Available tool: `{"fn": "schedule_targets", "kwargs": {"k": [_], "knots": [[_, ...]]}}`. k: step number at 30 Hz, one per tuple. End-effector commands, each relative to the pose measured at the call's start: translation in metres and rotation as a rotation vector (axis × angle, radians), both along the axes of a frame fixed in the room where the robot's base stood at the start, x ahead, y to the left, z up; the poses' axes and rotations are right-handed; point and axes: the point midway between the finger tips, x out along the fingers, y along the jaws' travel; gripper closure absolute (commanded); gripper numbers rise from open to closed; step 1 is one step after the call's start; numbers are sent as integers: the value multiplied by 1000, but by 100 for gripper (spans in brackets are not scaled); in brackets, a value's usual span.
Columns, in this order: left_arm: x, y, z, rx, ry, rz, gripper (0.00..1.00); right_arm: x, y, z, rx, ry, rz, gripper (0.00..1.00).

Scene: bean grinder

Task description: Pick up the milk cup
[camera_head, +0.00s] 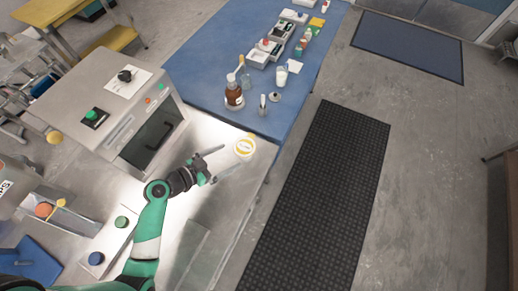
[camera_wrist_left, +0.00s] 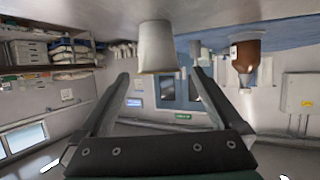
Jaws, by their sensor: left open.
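A white cup with a yellow ring and mark on top (camera_head: 244,148), which I take as the milk cup, stands near the right edge of the metal counter. My left gripper (camera_head: 227,159) is open just left of it, fingers pointing at the cup. In the left wrist view the cup (camera_wrist_left: 157,48) appears ahead, between the spread fingers (camera_wrist_left: 160,77) and beyond their tips. It looks apart from both fingers. My right gripper is not in view.
A brown bottle (camera_head: 234,97) and a small glass with white contents (camera_head: 281,77) stand on the blue table (camera_head: 205,70). A grey oven-like machine (camera_head: 135,120) stands left of my arm. The counter around the cup is mostly clear.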

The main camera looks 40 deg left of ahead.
Motion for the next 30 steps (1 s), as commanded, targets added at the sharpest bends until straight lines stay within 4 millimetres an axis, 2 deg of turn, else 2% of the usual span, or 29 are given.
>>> {"fn": "schedule_targets", "kwargs": {"k": [1, 3, 7, 11, 17, 25, 30], "knots": [[5, -1, -9, 4, -3, -4, 0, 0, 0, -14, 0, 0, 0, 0], [14, -3, -15, 6, -4, -5, 0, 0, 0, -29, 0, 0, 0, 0], [37, -8, -22, 4, -5, -7, 0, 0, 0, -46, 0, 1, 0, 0], [53, -10, -23, 2, -2, -3, 0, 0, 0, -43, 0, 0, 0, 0], [59, -11, -25, 2, -1, -2, 0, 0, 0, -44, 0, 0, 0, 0], [97, -21, -43, 2, -2, -2, 0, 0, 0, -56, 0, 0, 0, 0], [103, -22, -44, 2, -2, -1, 0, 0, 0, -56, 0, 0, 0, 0]]}}
